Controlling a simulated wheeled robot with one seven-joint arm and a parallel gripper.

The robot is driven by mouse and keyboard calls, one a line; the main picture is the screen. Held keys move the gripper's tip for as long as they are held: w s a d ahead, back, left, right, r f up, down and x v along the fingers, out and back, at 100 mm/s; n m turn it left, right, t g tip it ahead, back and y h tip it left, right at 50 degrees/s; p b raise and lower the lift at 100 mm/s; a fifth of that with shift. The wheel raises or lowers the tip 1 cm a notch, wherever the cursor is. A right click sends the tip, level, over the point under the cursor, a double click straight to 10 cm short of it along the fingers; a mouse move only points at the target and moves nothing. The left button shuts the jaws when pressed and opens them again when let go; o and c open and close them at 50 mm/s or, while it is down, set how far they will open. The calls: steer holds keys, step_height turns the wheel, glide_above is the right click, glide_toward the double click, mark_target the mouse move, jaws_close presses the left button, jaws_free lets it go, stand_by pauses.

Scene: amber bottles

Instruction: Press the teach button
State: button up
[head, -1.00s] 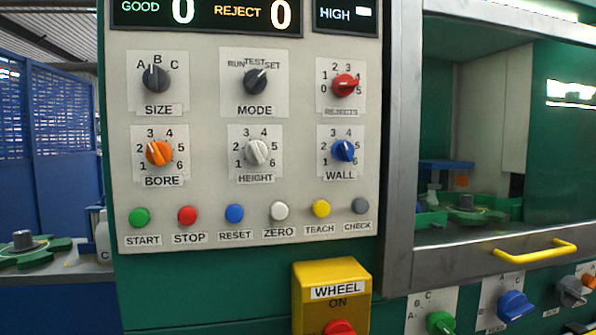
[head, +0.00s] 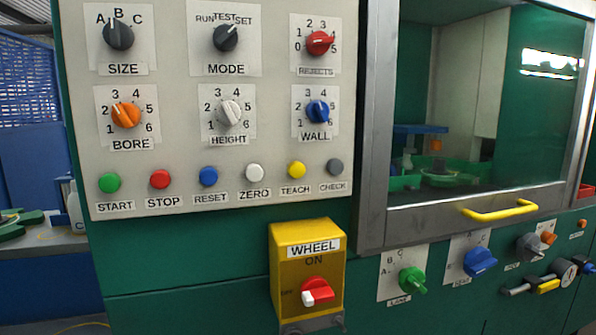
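The yellow TEACH button (head: 296,169) is in the bottom row of the pale control panel (head: 175,110) in the head view. It sits above its TEACH label, between the white ZERO button (head: 254,172) and the grey CHECK button (head: 334,167). Nothing covers it. The green START button (head: 110,182), red STOP button (head: 160,179) and blue RESET button (head: 208,176) stand to the left in the same row. My gripper is not in view.
Above the buttons are several knobs, including BORE (head: 125,115) and WALL (head: 317,111). A yellow WHEEL switch box (head: 307,265) juts out below. To the right is a window door with a yellow handle (head: 500,210). More knobs sit below it.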

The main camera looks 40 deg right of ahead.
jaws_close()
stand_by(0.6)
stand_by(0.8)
